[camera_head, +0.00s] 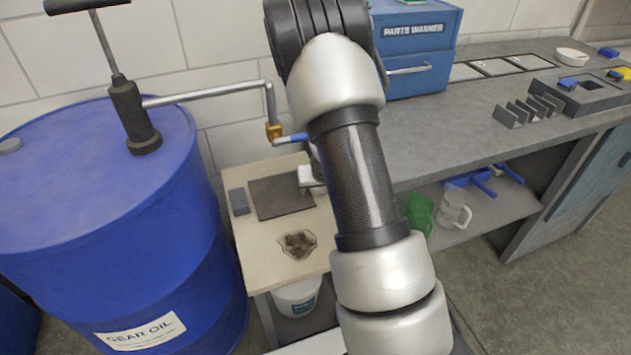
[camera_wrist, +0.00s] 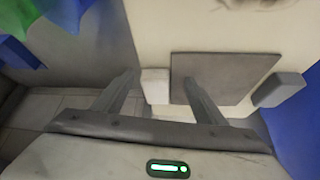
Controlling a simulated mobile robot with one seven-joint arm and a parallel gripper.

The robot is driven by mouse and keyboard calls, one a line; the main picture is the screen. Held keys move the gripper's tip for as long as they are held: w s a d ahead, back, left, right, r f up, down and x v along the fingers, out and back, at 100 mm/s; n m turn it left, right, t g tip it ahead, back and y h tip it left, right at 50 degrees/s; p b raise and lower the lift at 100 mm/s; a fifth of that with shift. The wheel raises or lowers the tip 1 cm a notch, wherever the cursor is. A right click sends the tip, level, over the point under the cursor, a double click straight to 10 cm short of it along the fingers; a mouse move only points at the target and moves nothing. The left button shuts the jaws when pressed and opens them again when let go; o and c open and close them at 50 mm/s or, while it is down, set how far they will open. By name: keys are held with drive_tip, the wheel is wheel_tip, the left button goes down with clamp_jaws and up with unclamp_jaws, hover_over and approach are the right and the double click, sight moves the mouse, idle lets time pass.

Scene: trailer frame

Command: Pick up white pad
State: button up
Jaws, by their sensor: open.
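The white pad (camera_wrist: 155,87) is a small pale block on the beige table, beside the edge of the dark grey mat. It also shows in the head view (camera_head: 307,176), partly hidden by my arm. In the wrist view my gripper (camera_wrist: 160,77) is open, with one finger on each side of the pad and visible gaps between. Nothing is held. I cannot tell how high the fingertips are above the table.
The dark grey mat (camera_head: 280,197) and a grey-blue block (camera_head: 238,201) lie to the left on the beige table (camera_head: 262,242). A dark stain (camera_head: 298,244) is nearer. A blue drum (camera_head: 95,225) with a pump stands left; a grey workbench (camera_head: 470,115) stands right.

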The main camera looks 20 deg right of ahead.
drive_tip(key=w+p, duration=0.1)
drive_tip(key=w, duration=0.1)
drive_tip(key=w+d+p, duration=0.1)
drive_tip(key=w+p, duration=0.1)
drive_tip(key=w, duration=0.1)
drive_tip(key=shift+d+r, duration=0.15)
drive_tip(key=shift+r, duration=0.05)
drive_tip(key=shift+b+x, duration=0.5)
drive_tip(key=shift+x, duration=0.3)
drive_tip(key=shift+s, duration=0.1)
drive_tip(key=c, duration=1.1)
